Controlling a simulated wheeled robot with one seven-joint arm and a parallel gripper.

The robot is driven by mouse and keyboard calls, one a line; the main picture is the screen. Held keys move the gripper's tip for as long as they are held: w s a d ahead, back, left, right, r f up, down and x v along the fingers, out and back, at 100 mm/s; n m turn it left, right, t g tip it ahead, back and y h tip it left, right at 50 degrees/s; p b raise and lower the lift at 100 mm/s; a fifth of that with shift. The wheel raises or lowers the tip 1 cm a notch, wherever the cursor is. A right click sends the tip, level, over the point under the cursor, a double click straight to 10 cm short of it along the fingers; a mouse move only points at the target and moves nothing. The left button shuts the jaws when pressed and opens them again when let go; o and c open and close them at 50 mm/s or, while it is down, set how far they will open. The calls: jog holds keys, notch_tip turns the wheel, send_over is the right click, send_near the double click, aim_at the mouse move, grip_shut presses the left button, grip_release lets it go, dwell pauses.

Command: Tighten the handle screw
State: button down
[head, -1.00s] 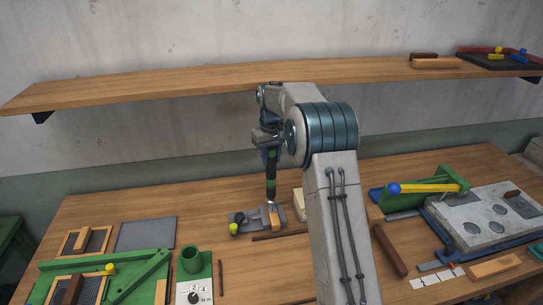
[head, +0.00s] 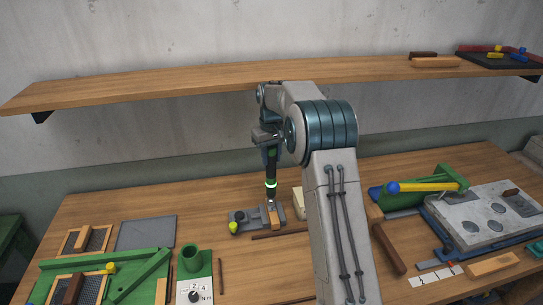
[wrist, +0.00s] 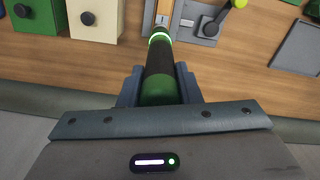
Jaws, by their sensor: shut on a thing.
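My gripper (head: 268,148) is shut on a black and green power screwdriver (head: 271,168), which points down, nearly upright. A bright ring glows near its lower end; the tool and ring also show in the wrist view (wrist: 160,62). The driver's tip is at the small wooden handle block (head: 275,218), which sits in a grey fixture (head: 246,217) with a yellow-green knob (head: 234,228). The screw is too small to make out, and I cannot tell whether the tip touches it. In the wrist view the fixture (wrist: 207,28) lies just past the driver's far end.
A green holder (head: 193,263) with a cup and dial stands front left, beside a green frame jig (head: 130,270). A grey pad (head: 146,233) lies behind them. Right of my arm are a green stand (head: 425,190) and a grey plate (head: 490,222). A shelf (head: 230,85) runs above.

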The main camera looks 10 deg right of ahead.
jog(key=shift+r, duration=3.55)
